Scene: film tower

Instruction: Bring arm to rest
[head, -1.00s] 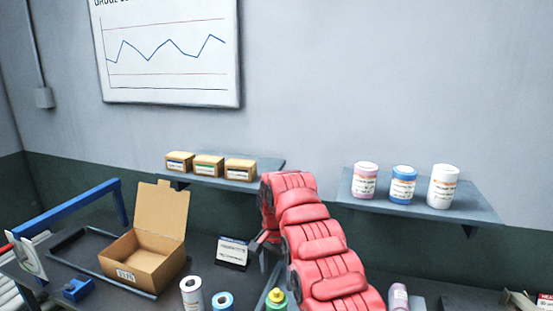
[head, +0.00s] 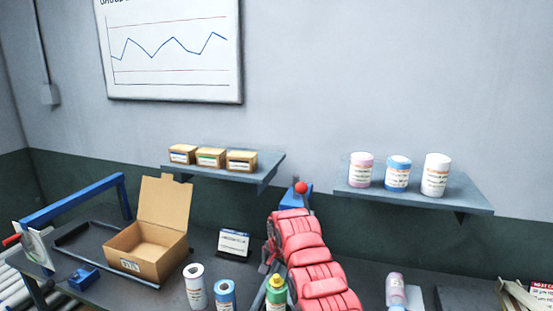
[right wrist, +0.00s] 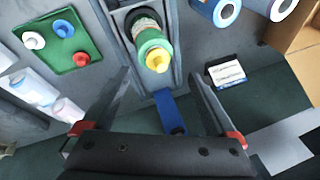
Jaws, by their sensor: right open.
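My right arm, padded in red, reaches up from the bottom of the head view and bends down over the bench. My right gripper (head: 267,262) is partly hidden there by the arm. In the right wrist view the right gripper (right wrist: 160,80) is open, its two dark fingers wide apart with nothing between them. A green bottle with a yellow cap (right wrist: 153,47) stands in a grey holder beyond the fingertips, apart from them. It also shows in the head view (head: 276,291). My left gripper is not in view.
An open cardboard box (head: 148,255) stands on the bench at left, near a blue frame (head: 72,200). A blue lever with a red knob (head: 301,188) stands behind my arm. White and blue rolls (head: 194,285) are at the front. Wall shelves hold small boxes and jars (head: 397,174).

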